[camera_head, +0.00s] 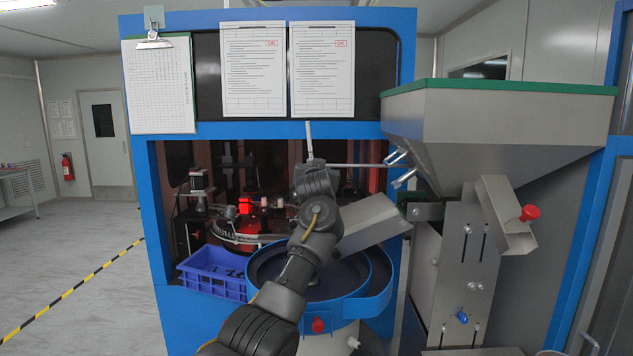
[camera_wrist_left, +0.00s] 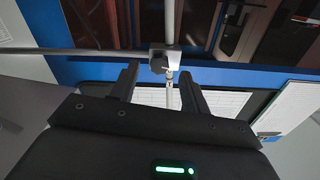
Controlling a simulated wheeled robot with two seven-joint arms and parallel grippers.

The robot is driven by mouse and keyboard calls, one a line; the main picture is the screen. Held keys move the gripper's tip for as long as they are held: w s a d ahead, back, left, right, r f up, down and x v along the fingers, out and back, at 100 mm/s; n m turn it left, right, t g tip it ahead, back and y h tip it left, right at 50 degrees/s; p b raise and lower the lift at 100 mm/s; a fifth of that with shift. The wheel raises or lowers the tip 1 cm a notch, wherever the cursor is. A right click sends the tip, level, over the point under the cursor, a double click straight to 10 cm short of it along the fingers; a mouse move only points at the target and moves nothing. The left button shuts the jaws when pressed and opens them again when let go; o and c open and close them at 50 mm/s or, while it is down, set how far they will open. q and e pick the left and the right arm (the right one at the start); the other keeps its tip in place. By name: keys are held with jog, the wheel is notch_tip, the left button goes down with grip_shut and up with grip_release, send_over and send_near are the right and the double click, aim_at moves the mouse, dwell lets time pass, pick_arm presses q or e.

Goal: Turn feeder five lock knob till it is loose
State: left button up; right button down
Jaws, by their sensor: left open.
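My left gripper (camera_head: 312,162) is raised in front of the blue machine's opening, above the bowl feeder. In the left wrist view my left gripper (camera_wrist_left: 158,70) is open, one finger on each side of a small dark knob (camera_wrist_left: 158,65) on a rod clamp (camera_wrist_left: 174,56). A thin metal stem runs from the clamp between the fingers. I cannot tell whether the fingers touch the knob. In the head view the gripper hides the clamp; its upright rod (camera_head: 309,139) and horizontal rod (camera_head: 355,165) show. Which part is feeder five is not marked. My right gripper is not in view.
The bowl feeder (camera_head: 375,290) stands below my arm, with a blue crate (camera_head: 213,283) to its left. A grey hopper (camera_head: 500,130) and its chute stand at the right. Papers (camera_head: 253,70) hang above the opening. Open floor lies at the left.

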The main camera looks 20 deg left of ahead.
pick_arm(q)
jog(key=b+v, duration=0.3)
jog(key=v, duration=0.5)
jog(key=shift+s, duration=0.2)
